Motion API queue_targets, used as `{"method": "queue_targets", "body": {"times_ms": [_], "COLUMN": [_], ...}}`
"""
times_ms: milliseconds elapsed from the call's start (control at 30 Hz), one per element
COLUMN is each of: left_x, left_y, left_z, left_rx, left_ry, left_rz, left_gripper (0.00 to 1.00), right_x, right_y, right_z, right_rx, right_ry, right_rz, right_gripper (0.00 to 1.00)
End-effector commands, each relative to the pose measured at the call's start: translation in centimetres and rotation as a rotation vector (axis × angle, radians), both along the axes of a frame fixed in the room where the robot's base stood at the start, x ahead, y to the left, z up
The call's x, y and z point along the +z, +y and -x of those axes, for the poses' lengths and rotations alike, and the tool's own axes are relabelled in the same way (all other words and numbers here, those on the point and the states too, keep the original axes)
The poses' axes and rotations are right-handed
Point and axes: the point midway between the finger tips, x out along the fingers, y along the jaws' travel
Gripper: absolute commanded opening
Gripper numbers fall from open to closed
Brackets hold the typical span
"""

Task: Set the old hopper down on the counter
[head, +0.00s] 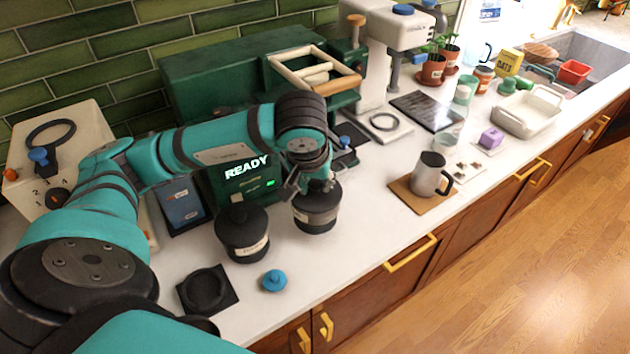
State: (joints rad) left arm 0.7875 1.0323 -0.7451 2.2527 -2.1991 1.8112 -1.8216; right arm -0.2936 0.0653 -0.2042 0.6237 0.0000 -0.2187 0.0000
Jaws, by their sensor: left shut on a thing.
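My left gripper (312,184) reaches over the counter (350,265) from the left and is shut on a dark round hopper (316,212) with a pale label band. The hopper hangs upright under the fingers, low over the counter; I cannot tell whether its base touches. A second dark hopper (243,236) with a black lid and a pale label stands on the counter to its left. The labels are too small to read, so I take the held one as the old hopper. My right gripper is not in view.
A green machine (262,172) with a READY screen stands behind the hoppers. A black square mat (207,290) and a blue knobbed lid (274,281) lie in front. A steel jug (428,174) stands on a brown mat to the right. Counter right of the held hopper is bare.

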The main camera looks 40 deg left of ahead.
Motion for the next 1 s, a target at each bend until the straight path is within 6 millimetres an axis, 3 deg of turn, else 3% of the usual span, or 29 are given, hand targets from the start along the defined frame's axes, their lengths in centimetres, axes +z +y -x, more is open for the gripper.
{"method": "queue_targets", "body": {"times_ms": [233, 667, 700, 833, 1000], "left_x": [-3.2, -3.6, -3.5, -3.5, -3.5], "left_y": [-1.1, -1.1, -1.2, -1.2, -1.2], "left_z": [0.0, -0.1, 0.0, 0.0, 0.0], "left_rx": [-0.015, -0.015, -0.014, -0.014, -0.014], "left_ry": [0.0, -0.002, 0.001, 0.002, 0.002], "left_rz": [0.002, 0.001, 0.0, 0.0, 0.0], "left_gripper": [0.0, 0.0, 0.33, 0.5, 0.51], "right_x": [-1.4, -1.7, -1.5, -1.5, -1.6], "right_y": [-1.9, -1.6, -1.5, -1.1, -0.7], "right_z": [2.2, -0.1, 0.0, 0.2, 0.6], "right_rx": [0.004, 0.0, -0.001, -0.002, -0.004], "right_ry": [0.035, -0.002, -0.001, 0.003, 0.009], "right_rz": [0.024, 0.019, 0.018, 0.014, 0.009], "right_gripper": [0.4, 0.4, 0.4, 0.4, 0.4]}}
